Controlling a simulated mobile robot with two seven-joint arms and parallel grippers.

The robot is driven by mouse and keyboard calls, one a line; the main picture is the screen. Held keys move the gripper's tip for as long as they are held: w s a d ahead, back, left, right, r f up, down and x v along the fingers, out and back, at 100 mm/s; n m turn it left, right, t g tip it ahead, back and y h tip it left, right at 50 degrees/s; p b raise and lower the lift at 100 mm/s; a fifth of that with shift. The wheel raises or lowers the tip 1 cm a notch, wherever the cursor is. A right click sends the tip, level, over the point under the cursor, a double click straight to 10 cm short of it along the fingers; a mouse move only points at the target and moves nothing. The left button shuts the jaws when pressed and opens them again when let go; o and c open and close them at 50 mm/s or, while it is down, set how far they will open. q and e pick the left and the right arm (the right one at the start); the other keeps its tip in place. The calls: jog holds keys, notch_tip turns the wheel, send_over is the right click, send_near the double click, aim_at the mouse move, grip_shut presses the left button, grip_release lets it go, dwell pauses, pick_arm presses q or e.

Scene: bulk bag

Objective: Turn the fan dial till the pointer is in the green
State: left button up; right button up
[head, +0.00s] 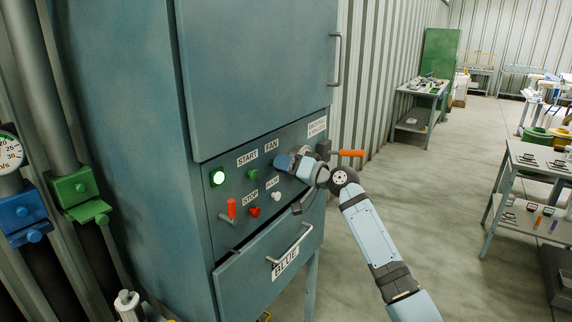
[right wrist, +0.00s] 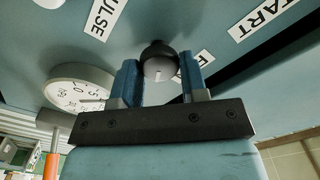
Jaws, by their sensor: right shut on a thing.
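The fan dial (right wrist: 158,62) is a dark round knob with a grey face, below the FAN label (head: 271,146) on the blue-grey cabinet panel. In the right wrist view it sits between both fingers of my right gripper (right wrist: 162,78), which is shut on it. In the head view my right gripper (head: 284,162) covers the dial. A round gauge (head: 10,152) at the left edge has a green band near its top; it is cut off and its pointer is too small to read surely. A white numbered gauge (right wrist: 78,92) is beside the dial. My left gripper is not in view.
A drawer handle (head: 292,250) juts out below. The floor at right is clear up to a workbench (head: 530,185).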

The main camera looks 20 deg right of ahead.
dwell(0.5)
jog(key=o, duration=0.9)
jog(key=b+v, duration=0.3)
jog(key=v, duration=1.1)
jog(key=shift+w, duration=0.1)
